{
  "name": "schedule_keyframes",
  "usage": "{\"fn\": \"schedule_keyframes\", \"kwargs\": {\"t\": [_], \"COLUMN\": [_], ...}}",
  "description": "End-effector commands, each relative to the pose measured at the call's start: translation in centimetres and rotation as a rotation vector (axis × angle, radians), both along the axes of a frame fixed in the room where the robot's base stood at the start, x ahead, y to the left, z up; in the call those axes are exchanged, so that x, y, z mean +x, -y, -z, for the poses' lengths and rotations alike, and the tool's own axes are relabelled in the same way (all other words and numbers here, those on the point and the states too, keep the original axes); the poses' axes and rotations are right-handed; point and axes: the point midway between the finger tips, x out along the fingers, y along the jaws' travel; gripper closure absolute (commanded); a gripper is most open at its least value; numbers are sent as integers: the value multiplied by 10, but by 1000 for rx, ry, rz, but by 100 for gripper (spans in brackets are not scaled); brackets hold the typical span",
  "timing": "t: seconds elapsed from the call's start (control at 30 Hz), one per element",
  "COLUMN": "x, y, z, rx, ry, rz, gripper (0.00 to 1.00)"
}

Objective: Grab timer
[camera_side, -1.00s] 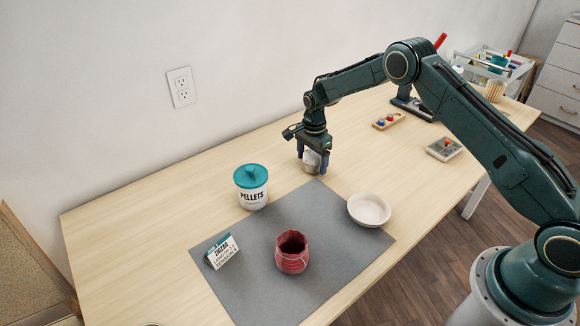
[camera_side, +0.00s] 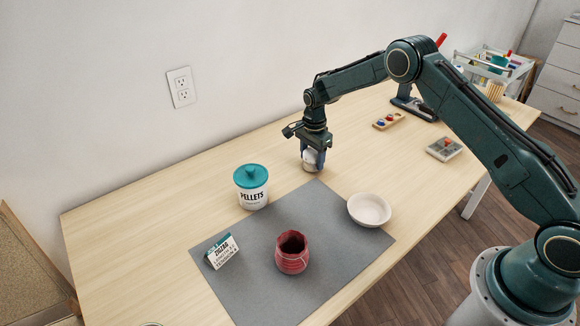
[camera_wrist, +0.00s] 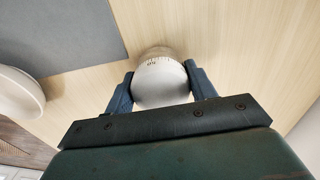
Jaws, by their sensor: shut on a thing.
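The timer (camera_side: 310,159) is a small white rounded thing at the back of the table, just beyond the grey mat's far corner. In the wrist view its white body (camera_wrist: 160,84) shows a ring of small dark marks at its far edge. My gripper (camera_side: 312,160) points down over it, with one blue finger on each side. In the wrist view my gripper's fingers (camera_wrist: 160,80) press against both sides of the timer. It sits at or very near the tabletop; I cannot tell whether there is a gap.
A white jar with a teal lid (camera_side: 251,187) stands left of the timer.

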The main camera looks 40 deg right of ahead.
Motion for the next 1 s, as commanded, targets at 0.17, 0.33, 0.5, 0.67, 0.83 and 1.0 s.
{"fn": "schedule_keyframes", "kwargs": {"t": [0.17, 0.33, 0.5, 0.67, 0.83, 1.0], "x": [1, 1, 1, 1, 1, 1], "y": [0, 0, 0, 0, 0, 0], "z": [-19, -47, -83, -119, -152, -177], "rx": [0, -1, -1, -1, -1, 0], "ry": [3, 5, 6, 6, 5, 3], "rz": [0, 0, 0, 0, 0, 0], "gripper": [72, 72, 72, 72, 72, 72]}}
